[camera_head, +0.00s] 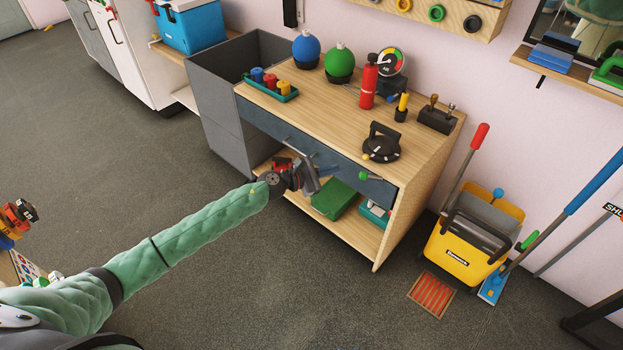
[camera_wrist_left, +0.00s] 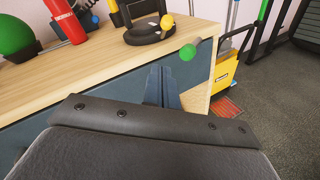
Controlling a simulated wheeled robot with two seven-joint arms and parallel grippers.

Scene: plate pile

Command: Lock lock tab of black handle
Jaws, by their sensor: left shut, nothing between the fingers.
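The black handle (camera_head: 381,140) stands on a round black base near the front right of the wooden tabletop. A yellow ball (camera_head: 366,157) sits at the base's edge; it also shows in the wrist view (camera_wrist_left: 167,21). A green knob (camera_head: 364,175) on a short grey stem is at the table's front edge, also in the wrist view (camera_wrist_left: 187,52). I cannot tell for sure which is the lock tab. My left gripper (camera_head: 330,170) is shut and empty in front of the drawer front, left of and apart from the knob. Its fingers (camera_wrist_left: 162,86) show below the handle. My right gripper is out of view.
The wooden table (camera_head: 310,105) also holds a red extinguisher (camera_head: 369,82), a teal tray (camera_head: 270,90) and a black block (camera_head: 436,121). A green box (camera_head: 334,199) lies on the lower shelf. A yellow bucket (camera_head: 470,235) stands right. Floor in front is clear.

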